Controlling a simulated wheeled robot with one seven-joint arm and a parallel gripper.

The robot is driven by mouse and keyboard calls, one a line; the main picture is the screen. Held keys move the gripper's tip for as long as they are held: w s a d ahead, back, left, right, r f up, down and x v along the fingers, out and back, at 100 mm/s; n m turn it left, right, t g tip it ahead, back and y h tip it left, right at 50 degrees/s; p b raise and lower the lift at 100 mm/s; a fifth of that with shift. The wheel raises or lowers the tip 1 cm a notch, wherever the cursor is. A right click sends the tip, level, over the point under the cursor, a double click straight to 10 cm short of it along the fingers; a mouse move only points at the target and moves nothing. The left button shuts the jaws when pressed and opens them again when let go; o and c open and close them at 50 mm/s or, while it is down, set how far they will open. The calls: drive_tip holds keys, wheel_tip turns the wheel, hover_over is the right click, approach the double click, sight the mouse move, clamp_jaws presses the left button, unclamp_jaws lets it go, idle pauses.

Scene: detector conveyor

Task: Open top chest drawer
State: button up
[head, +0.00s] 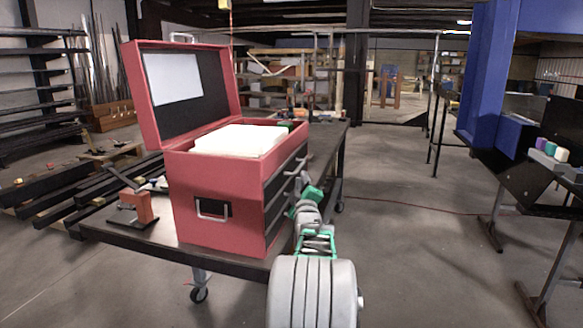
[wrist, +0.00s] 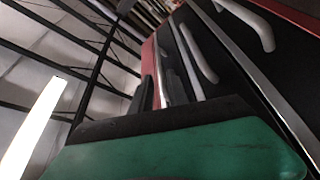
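The red tool chest (head: 214,222) stands on a table with its lid raised. Its dark drawer fronts (head: 279,186) are on the right side, with pale bar handles. The top drawer looks shut, its front seen at a steep angle. My gripper (head: 305,200), with green fingers, is beside the drawer fronts, near the handles; contact cannot be told. In the wrist view a green finger with a black pad fills the bottom. Beyond it are dark drawer fronts with handles, one bar handle (wrist: 196,54) near the middle and another (wrist: 252,22) at upper right. The finger gap is not clear.
The dark table (head: 108,231) carries a small red-orange object (head: 137,207) left of the chest. A pale stack (head: 238,140) fills the chest's open top. A blue post (head: 487,70) and dark stand are at right. The floor between is largely clear.

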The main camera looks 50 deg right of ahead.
sight(300, 166)
drive_tip(key=p+x, duration=0.1)
drive_tip(key=x, duration=0.7)
drive_tip(key=shift+w+a+p, duration=0.1)
drive_tip(key=shift+a+p, duration=0.05)
drive_tip(key=shift+p, duration=0.15)
clamp_jaws()
drive_tip(key=shift+f, duration=0.1)
idle(0.9)
